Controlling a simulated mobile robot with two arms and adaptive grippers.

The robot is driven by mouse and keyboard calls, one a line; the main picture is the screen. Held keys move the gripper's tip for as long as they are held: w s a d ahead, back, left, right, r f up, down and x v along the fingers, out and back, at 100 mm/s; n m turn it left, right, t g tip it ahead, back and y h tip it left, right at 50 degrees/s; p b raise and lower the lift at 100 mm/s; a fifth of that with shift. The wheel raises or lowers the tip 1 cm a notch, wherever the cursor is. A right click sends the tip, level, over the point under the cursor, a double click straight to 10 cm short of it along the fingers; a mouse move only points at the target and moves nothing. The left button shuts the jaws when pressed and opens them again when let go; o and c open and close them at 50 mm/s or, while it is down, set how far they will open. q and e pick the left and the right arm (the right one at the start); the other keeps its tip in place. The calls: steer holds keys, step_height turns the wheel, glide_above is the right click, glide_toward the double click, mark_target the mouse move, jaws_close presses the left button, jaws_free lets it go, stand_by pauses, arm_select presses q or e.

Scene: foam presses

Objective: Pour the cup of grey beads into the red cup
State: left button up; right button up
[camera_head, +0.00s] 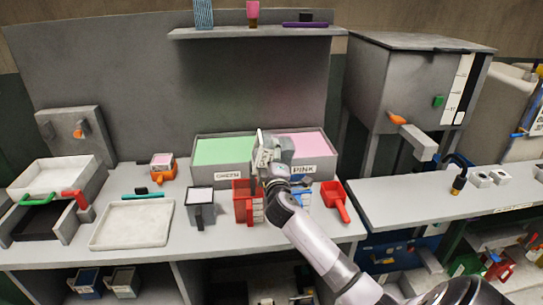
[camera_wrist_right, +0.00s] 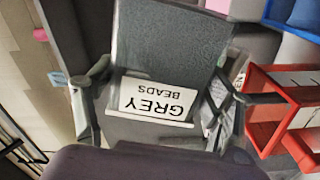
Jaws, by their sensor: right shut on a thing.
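The cup of grey beads (camera_wrist_right: 165,50) fills the middle of the right wrist view, its "GREY BEADS" label upside down there. My right gripper (camera_head: 268,165) is shut on it, one finger on each side. In the head view the cup is raised above the counter, close above and right of the red cup (camera_head: 241,203), and mostly hidden by my gripper. The red cup stands on the counter; its frame also shows at the right of the wrist view (camera_wrist_right: 262,103). I cannot see the beads or the red cup's inside clearly. My left gripper is not in view.
Bins of green (camera_head: 222,151) and pink (camera_head: 302,145) stand behind. A grey cup (camera_head: 200,203) stands left of the red cup; a red scoop (camera_head: 333,193) lies to the right. A white tray (camera_head: 131,224) lies further left. A shelf (camera_head: 255,32) hangs above.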

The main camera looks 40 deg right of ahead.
steer(key=shift+w+a+f+n, duration=0.15)
steer(key=shift+f+n, duration=0.1)
steer(key=shift+n, duration=0.35)
steer(key=shift+a+f+n, duration=0.15)
steer(key=shift+f+n, duration=0.1)
steer(key=shift+n, duration=0.35)
steer(key=shift+w+a+n+p, duration=0.15)
steer(key=shift+a+n+p, duration=0.05)
steer(key=shift+n+p, duration=0.45)
steer(key=shift+a+n, duration=0.1)
steer(key=shift+n, duration=0.25)
steer(key=shift+w+a+r+n+p, duration=0.15)
steer(key=shift+a+n+p, duration=0.05)
steer(key=shift+n+p, duration=0.35)
